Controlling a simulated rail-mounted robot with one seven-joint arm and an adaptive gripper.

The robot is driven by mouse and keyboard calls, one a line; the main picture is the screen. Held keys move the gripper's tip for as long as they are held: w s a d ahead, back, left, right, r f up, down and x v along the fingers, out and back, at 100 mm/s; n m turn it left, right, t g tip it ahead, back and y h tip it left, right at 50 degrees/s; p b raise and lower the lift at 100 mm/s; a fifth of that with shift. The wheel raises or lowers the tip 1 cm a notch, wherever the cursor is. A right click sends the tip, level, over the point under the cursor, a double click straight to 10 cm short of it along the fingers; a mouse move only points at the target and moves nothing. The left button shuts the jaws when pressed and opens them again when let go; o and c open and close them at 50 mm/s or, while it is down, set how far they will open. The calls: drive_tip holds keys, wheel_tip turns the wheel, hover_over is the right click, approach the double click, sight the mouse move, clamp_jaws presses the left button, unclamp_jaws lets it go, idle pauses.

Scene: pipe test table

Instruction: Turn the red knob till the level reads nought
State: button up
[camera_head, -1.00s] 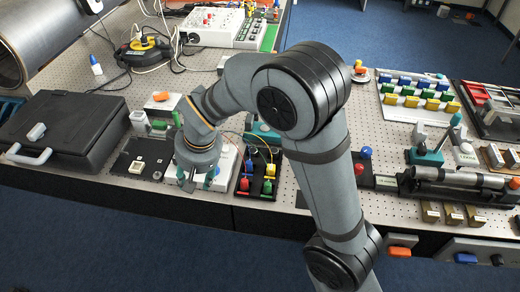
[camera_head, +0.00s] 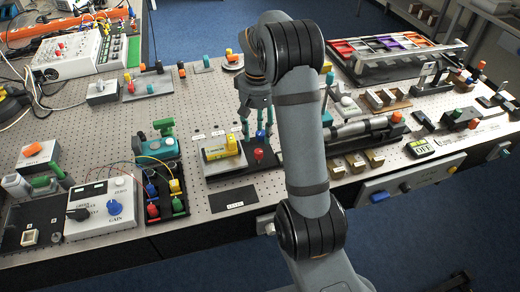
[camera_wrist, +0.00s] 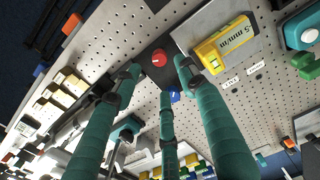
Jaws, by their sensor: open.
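The red knob (camera_head: 258,154) stands on a dark strip beside the level's plate. In the wrist view, the red knob (camera_wrist: 159,57) shows between and beyond my spread fingers. A blue knob (camera_wrist: 174,97) sits behind it, partly covered by a finger. The yellow level (camera_head: 222,147) lies on a tilting grey plate (camera_head: 238,163). In the wrist view the level (camera_wrist: 223,42) carries the mark "5 mm/m"; its small vial is too small to read. My gripper (camera_head: 258,130) is open and empty, pointing down near the red knob. I cannot tell whether any finger touches it.
A black box with coloured plugs (camera_head: 163,198) and a white gain box (camera_head: 104,208) stand to the left. A teal clamp (camera_head: 161,143) is left of the plate. A grey cylinder on a stand (camera_head: 356,130) lies to the right. Perforated table shows between them.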

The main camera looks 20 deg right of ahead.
sight(259, 151)
wheel_tip(259, 151, down, 9)
drive_tip(key=shift+d+r+p, duration=0.1)
drive_tip(key=shift+p, duration=0.55)
drive_tip(key=shift+c, duration=0.4)
clamp_jaws()
